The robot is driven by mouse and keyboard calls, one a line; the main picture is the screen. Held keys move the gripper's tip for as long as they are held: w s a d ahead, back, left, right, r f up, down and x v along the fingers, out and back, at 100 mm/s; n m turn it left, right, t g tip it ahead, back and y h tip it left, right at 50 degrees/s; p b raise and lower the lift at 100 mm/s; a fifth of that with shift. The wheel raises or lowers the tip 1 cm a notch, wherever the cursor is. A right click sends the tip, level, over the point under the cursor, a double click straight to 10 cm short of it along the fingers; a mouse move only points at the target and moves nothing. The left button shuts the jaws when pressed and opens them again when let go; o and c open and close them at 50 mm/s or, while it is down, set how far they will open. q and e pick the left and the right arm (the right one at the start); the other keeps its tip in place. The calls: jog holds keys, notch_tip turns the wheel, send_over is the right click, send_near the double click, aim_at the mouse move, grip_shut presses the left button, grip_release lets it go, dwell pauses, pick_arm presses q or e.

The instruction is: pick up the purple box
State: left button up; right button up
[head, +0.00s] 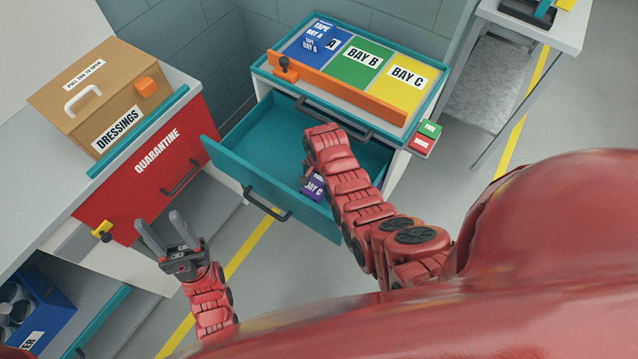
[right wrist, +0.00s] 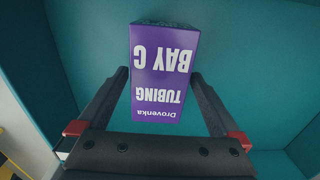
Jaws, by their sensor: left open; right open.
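The purple box (head: 314,187) lies in the open teal drawer (head: 238,185), partly hidden by my right arm in the head view. In the right wrist view the purple box (right wrist: 163,62) shows white lettering, "TUBING BAY C", upside down. My right gripper (right wrist: 160,76) is open, with one fingertip on each side of the box's lower part. I cannot tell whether the fingers touch it. In the head view the right gripper is mostly hidden behind its own arm. My left gripper (head: 162,224) is open and empty, in front of the red quarantine drawer.
Above the open drawer, a cabinet top holds blue, green and yellow bays behind an orange bar (head: 340,88). A cardboard dressings box (head: 75,100) stands on the left counter. The red quarantine drawer (head: 130,190) is below it.

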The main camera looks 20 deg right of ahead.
jog(key=shift+c, duration=0.3)
jog(key=c, duration=1.3)
jog(key=shift+c, duration=0.2)
